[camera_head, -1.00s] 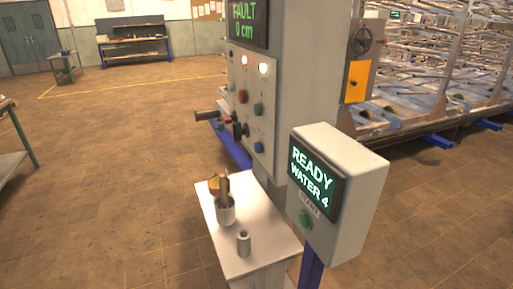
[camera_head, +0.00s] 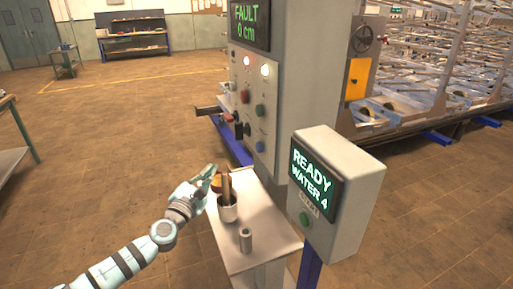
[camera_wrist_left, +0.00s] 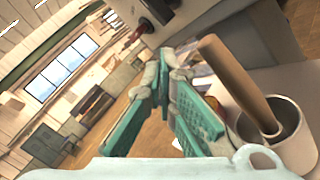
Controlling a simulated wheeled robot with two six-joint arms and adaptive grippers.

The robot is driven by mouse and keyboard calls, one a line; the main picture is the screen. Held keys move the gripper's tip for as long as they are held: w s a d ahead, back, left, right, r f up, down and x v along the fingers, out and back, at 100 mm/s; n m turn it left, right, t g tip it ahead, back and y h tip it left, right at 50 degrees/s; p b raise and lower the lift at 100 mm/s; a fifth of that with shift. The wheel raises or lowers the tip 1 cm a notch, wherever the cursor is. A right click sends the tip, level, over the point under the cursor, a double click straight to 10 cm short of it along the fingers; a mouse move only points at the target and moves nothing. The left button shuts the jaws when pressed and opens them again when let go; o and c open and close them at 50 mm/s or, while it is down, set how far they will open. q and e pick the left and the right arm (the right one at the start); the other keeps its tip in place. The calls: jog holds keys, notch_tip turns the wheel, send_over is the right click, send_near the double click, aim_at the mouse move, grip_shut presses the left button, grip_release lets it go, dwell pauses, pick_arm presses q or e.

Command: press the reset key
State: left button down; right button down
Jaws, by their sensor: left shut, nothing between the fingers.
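A grey control column carries a panel (camera_head: 259,110) with lit lamps and coloured buttons. A red button (camera_head: 245,96), a green button (camera_head: 260,111) and a blue button (camera_head: 259,146) show on it. Their labels are too small to read, so I cannot tell which one is the reset key. The display (camera_head: 249,24) above reads "FAULT 0 cm". My left gripper (camera_head: 212,175) is shut and empty, below and left of the panel and apart from it. Its green-padded fingers (camera_wrist_left: 165,65) show in the left wrist view. My right gripper is not in view.
A white stand (camera_head: 236,262) holds a mug (camera_head: 228,209) with a wooden-handled tool and a small grey cylinder (camera_head: 245,240). The mug (camera_wrist_left: 295,145) is close right of the gripper. A box (camera_head: 345,215) reading "READY WATER 4" has a green START button. Dark handles stick out from the panel's left.

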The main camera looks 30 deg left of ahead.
aim_at(259, 147)
pick_arm(q)
jog(key=r+m, duration=0.1)
jog(key=d+r+m, duration=0.1)
jog(key=r, duration=0.1)
jog(key=d+r+m+t, duration=0.1)
jog(key=r, duration=0.1)
jog(key=shift+w+m+h, duration=0.15)
jog(key=shift+m+h, duration=0.15)
jog(key=shift+h, duration=0.1)
jog(key=w+d+p, duration=0.2)
jog(key=w+d, duration=0.3)
jog(key=w, duration=0.2)
jog(key=shift+w+p, duration=0.15)
jog(key=shift+p, duration=0.25)
dwell(0.8)
jog(key=shift+w+d, duration=0.25)
jog(key=shift+w, duration=0.1)
